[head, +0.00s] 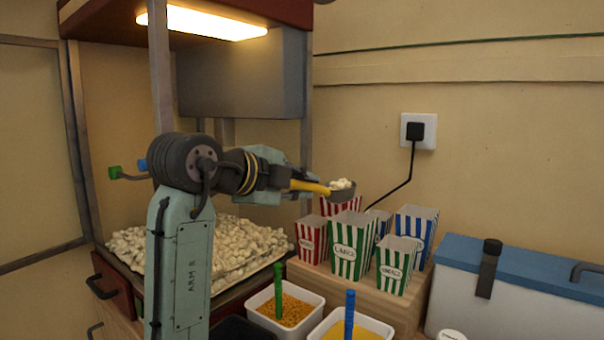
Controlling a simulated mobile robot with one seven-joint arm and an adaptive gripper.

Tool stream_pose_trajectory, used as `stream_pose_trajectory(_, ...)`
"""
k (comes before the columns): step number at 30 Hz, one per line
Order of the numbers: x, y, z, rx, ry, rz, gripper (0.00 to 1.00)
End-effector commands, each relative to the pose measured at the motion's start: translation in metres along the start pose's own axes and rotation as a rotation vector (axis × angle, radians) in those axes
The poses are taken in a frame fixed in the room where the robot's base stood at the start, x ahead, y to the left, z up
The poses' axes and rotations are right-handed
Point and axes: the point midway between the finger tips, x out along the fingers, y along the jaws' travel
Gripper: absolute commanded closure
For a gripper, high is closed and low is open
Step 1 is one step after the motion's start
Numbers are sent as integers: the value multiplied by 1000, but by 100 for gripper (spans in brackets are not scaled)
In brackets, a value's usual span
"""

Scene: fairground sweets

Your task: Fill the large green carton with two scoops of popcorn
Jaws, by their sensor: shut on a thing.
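My gripper (287,184) is shut on the yellow handle of a scoop (343,195). The scoop's dark bowl holds some white popcorn (342,184) and is above and slightly left of the top of the large green carton (347,258). This green-and-white striped carton stands upright on a wooden block, with LARGE on its label. Its inside cannot be made out from here. The loose popcorn heap (235,258) lies in the lit machine at left, partly hidden behind my arm.
Around the carton stand a smaller green carton (395,268), red cartons (309,245) and blue cartons (418,228). In front are white tubs with a green-handled (278,290) and a blue-handled tool (349,315). A blue-lidded cooler (520,266) is at right.

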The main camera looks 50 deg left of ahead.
Motion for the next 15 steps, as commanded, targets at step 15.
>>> stream_pose_trajectory(15, 0, 6, -30, 721, -247, -41, 100)
